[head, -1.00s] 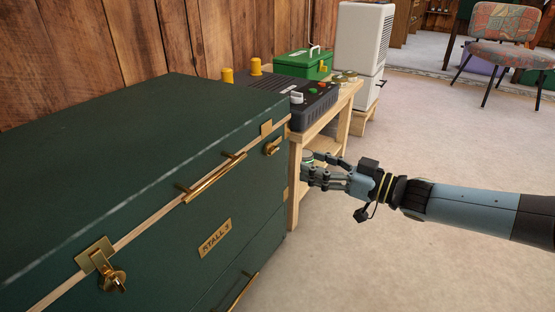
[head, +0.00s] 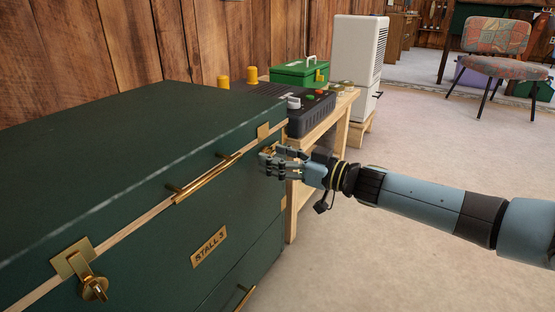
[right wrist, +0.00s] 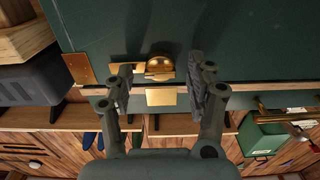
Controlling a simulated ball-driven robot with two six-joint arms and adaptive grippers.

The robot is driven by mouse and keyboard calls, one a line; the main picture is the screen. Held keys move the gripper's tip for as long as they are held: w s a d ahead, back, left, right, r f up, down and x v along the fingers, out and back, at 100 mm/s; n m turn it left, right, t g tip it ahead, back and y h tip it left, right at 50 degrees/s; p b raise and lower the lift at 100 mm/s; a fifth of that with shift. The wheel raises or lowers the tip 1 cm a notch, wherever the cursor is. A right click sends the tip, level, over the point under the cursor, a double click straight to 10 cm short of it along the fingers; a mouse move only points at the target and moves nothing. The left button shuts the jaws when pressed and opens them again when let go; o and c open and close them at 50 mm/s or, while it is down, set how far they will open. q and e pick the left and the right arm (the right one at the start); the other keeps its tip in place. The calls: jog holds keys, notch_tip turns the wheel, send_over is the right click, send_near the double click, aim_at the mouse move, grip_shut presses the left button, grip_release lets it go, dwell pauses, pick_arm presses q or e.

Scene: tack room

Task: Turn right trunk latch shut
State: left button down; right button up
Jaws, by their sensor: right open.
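The dark green trunk (head: 110,150) fills the left of the head view. Its right latch has a brass plate (head: 263,131) on the lid edge; the knob below is mostly hidden by my fingers there. In the right wrist view the brass knob (right wrist: 160,68) shows clearly, its lever lying sideways along the seam, apart from the plate (right wrist: 160,97). My right gripper (head: 266,160) is at the latch, open, with one finger on either side of the knob (right wrist: 166,76). I cannot tell whether a finger touches the lever. My left gripper is not in view.
The trunk's left latch (head: 94,288) and brass handle (head: 205,180) are along its front. A wooden bench (head: 330,125) beyond the trunk holds a dark device (head: 310,115) and a green box (head: 300,73). The floor (head: 400,150) to the right is clear.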

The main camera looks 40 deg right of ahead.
jog(key=c, duration=1.1)
jog(key=shift+c, duration=0.2)
